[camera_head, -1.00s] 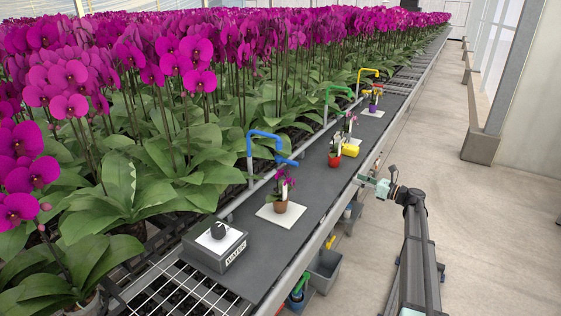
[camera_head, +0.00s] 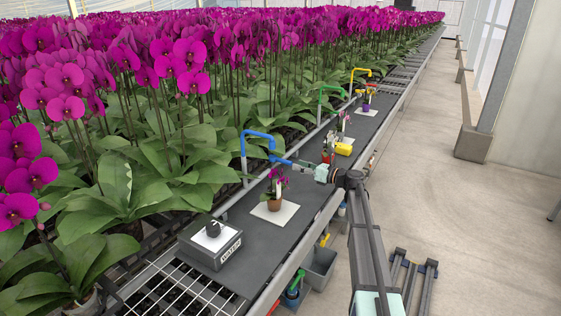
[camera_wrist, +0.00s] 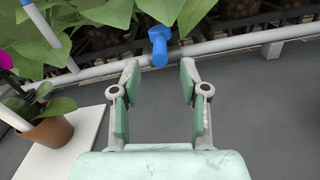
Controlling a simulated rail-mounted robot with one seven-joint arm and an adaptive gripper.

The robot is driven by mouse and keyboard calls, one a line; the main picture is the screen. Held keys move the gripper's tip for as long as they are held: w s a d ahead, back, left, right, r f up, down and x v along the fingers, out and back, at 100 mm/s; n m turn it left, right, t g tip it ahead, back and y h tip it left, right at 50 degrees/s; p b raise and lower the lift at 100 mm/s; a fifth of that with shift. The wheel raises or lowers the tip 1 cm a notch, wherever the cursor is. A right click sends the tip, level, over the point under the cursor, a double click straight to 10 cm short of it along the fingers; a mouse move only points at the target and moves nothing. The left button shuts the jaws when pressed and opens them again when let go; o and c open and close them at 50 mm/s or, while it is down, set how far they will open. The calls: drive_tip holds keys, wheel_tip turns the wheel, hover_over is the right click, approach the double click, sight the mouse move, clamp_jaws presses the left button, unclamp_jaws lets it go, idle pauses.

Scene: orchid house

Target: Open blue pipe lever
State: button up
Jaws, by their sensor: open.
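The blue pipe (camera_head: 258,135) arches up from the bench's back edge on a grey stem, with its blue lever (camera_head: 281,160) sticking out to the right near its spout end. My gripper (camera_head: 298,165) reaches over the bench from the right, close to the lever. In the wrist view, the lever (camera_wrist: 158,48) shows its rounded end just beyond my fingertips (camera_wrist: 160,78), roughly centred between them. The fingers are open and empty, with a wide gap. I cannot tell whether they touch the lever; in the wrist view they look apart from it.
A potted orchid (camera_head: 274,203) on a white tile (camera_head: 287,216) stands in front of the lever; its pot (camera_wrist: 45,138) shows at left in the wrist view. A water box (camera_head: 212,243) with a black knob is nearer. Green (camera_head: 333,88) and yellow (camera_head: 362,70) pipes stand farther along.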

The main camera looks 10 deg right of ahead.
sight(281, 160)
drive_tip(key=x, duration=0.9)
drive_tip(key=shift+w+a, duration=0.1)
drive_tip(key=shift+a, duration=0.05)
